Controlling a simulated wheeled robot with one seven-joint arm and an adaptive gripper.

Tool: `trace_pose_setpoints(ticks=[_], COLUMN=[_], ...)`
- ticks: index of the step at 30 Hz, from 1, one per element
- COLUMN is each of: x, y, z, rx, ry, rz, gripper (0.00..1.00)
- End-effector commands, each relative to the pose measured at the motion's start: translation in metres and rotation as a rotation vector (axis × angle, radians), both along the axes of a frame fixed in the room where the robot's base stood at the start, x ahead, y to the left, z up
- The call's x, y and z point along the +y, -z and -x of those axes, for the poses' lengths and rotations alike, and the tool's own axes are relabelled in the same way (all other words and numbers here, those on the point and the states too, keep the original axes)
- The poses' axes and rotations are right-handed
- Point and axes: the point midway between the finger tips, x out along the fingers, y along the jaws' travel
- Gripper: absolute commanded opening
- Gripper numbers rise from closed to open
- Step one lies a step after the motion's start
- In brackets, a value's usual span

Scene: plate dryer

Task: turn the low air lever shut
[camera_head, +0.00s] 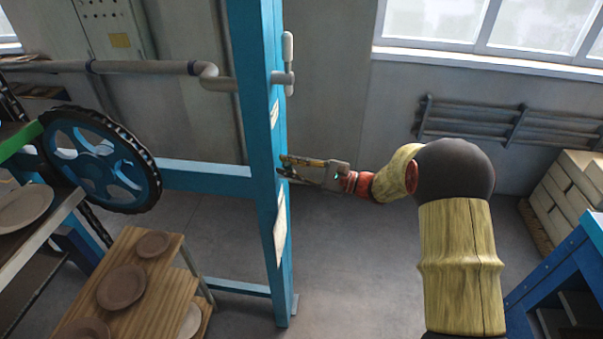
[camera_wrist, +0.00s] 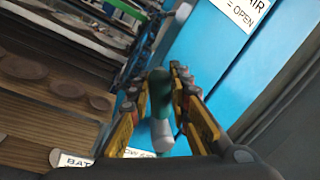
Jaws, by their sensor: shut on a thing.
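The low air lever (camera_wrist: 161,135) shows in the wrist view as a short bar with a dark green middle and a pale grey rounded end. It sits between the yellow-and-black fingers of my gripper (camera_wrist: 162,82), which are shut on it. The pale end sticks out toward the camera. In the head view my gripper (camera_head: 287,167) is at the right side of the blue post (camera_head: 262,140), and I cannot make out the lever there.
A grey pipe (camera_head: 130,67) meets the post above my gripper, with an upright white handle (camera_head: 288,48). A blue handwheel (camera_head: 100,160) and wooden shelves of plates (camera_head: 122,287) stand left. Open floor (camera_head: 345,260) lies right of the post.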

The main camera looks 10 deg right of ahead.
Motion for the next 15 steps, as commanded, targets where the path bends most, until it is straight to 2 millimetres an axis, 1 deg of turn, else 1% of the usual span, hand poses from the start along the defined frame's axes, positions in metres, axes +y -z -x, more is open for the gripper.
trace_pose_setpoints(ticks=[1,15], x=[0.004,0.013], y=[0.010,0.039], z=[0.003,0.027], rx=[-0.044,-0.440], ry=[-0.002,0.001], rz=[0.013,0.143], gripper=[0.00,0.00])
